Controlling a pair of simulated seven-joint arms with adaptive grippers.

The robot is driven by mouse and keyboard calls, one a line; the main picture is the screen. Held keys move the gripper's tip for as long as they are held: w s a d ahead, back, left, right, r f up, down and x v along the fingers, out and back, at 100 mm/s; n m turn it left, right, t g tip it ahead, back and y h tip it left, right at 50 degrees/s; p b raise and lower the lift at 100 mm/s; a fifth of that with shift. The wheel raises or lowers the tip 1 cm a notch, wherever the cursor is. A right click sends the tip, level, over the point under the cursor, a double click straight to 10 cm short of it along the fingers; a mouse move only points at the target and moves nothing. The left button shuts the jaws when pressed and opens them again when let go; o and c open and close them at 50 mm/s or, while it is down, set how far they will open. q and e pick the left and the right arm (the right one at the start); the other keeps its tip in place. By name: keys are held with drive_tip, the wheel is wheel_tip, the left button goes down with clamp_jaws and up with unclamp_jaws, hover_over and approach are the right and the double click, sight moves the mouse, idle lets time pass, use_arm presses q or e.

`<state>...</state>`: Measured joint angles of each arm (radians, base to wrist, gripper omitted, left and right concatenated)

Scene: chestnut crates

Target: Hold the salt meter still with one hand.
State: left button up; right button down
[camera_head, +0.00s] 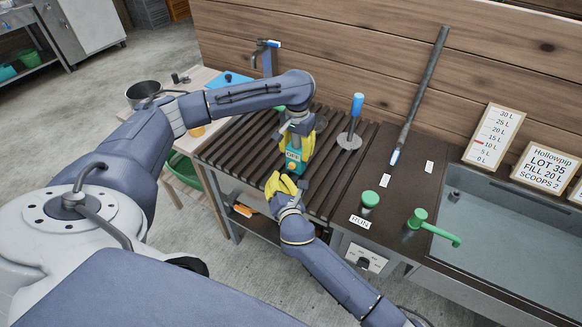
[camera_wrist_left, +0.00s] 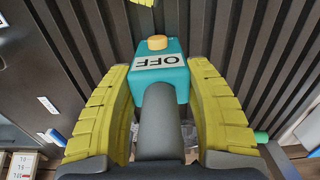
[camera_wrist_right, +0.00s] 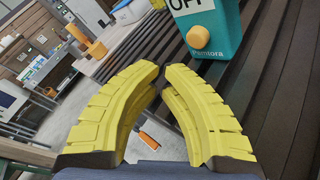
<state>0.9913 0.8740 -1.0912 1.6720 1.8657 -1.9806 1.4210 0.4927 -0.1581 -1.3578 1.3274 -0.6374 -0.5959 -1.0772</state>
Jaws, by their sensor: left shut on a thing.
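The salt meter is a teal box (camera_head: 292,158) with an OFF label, an orange button and a grey handle. It stands on the dark slatted rack. My left gripper (camera_head: 297,140) is above it and shut, its yellow fingers on either side of the grey handle. In the left wrist view the meter (camera_wrist_left: 175,80) lies between the fingers, label and button visible. My right gripper (camera_head: 276,180) is just in front of the meter, apart from it. In the right wrist view its fingertips (camera_wrist_right: 162,68) nearly meet with nothing between them, and the meter (camera_wrist_right: 226,40) is beyond them.
The slatted rack (camera_head: 238,150) continues to both sides. A blue-handled tool (camera_head: 356,105) stands behind right of the meter. A green knob (camera_head: 370,198), a green tap (camera_head: 432,226) and a sink (camera_head: 500,225) are at right. A pot (camera_head: 143,92) stands at far left.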

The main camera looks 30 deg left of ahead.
drive_tip(key=shift+w+a, duration=0.1)
drive_tip(key=shift+w, duration=0.85)
drive_tip(key=c, duration=2.1)
unclamp_jaws()
clamp_jaws()
drive_tip(key=shift+w, duration=1)
drive_tip(key=shift+s, duration=0.95)
